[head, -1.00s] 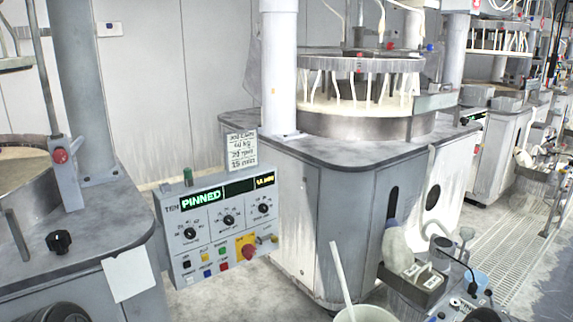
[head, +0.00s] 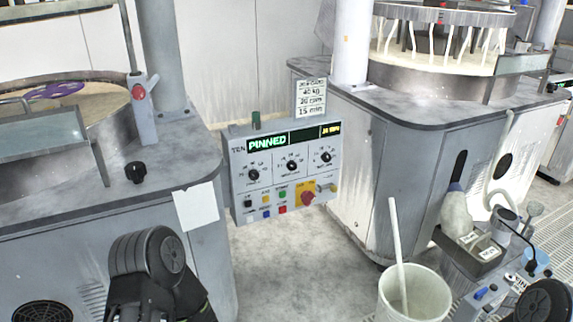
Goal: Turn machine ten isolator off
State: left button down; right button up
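The machine ten control panel (head: 285,170) is a pale grey box marked TEN, with a lit green PINNED display (head: 267,141). At its lower right, a red rotary knob on a yellow plate (head: 307,197) looks like the isolator. Its exact pointing direction is too small to read. Black parts of my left arm show at the bottom left, below and left of the panel, apart from it. A black part of my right arm shows at the bottom right corner. No gripper fingers can be made out on either arm.
A grey polishing machine (head: 190,150) stands left of the panel, with a black knob (head: 135,172) on its top. Another machine (head: 400,190) stands right. A white bucket with a stick (head: 425,295) is at lower right. Bare floor (head: 290,270) lies before the panel.

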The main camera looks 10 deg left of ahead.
aim_at(307, 197)
jog(key=z, duration=0.25)
jog(key=i+j+z, duration=0.7)
jog(key=z, duration=0.2)
jog(key=i+j, duration=0.15)
jog(key=j, duration=0.15)
jog(key=i+j, duration=0.15)
jog(key=j, duration=0.15)
jog(key=i+j, duration=0.1)
jog(key=j, duration=0.15)
jog(key=z, duration=0.05)
